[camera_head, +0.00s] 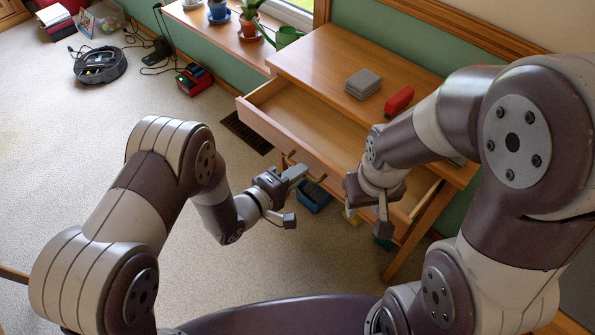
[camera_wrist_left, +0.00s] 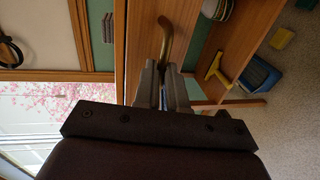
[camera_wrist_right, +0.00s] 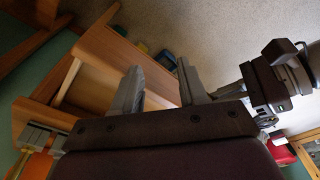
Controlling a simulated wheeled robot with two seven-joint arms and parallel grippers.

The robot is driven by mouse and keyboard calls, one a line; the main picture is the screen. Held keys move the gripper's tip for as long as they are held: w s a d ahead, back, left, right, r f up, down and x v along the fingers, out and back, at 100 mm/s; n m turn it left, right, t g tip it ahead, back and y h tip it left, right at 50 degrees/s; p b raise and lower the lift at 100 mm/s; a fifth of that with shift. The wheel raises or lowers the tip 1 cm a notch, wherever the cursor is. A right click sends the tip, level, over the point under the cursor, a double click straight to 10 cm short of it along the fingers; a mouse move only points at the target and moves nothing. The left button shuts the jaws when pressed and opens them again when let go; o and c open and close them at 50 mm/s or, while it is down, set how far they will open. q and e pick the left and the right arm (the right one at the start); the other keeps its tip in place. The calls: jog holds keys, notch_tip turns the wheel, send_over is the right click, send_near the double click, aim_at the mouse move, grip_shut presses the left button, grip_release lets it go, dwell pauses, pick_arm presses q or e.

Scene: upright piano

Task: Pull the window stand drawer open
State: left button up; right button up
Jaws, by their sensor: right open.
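The window stand (camera_head: 325,55) is a wooden desk against the green wall. Its drawer (camera_head: 318,128) is pulled well out, and its empty inside shows. A curved brass handle (camera_head: 318,180) is on the drawer front. My left gripper (camera_head: 303,170) is at this handle. In the left wrist view the handle (camera_wrist_left: 167,38) runs down between the nearly closed fingers (camera_wrist_left: 162,70), which are shut on it. My right gripper (camera_head: 352,205) is open beside the right part of the drawer front. In the right wrist view its fingers (camera_wrist_right: 158,75) are apart with nothing between them.
A grey stack (camera_head: 362,83) and a red object (camera_head: 399,100) lie on the stand's top. A blue bin (camera_head: 314,197) is below the drawer. A sill with potted plants (camera_head: 250,22) is at the back. A robot vacuum (camera_head: 100,65) is far left.

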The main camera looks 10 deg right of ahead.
pick_arm(q)
jog(key=o, duration=0.4)
jog(key=p+v, duration=0.2)
jog(key=v, duration=1)
jog(key=shift+s+a+p, duration=0.25)
jog(key=shift+p, duration=0.05)
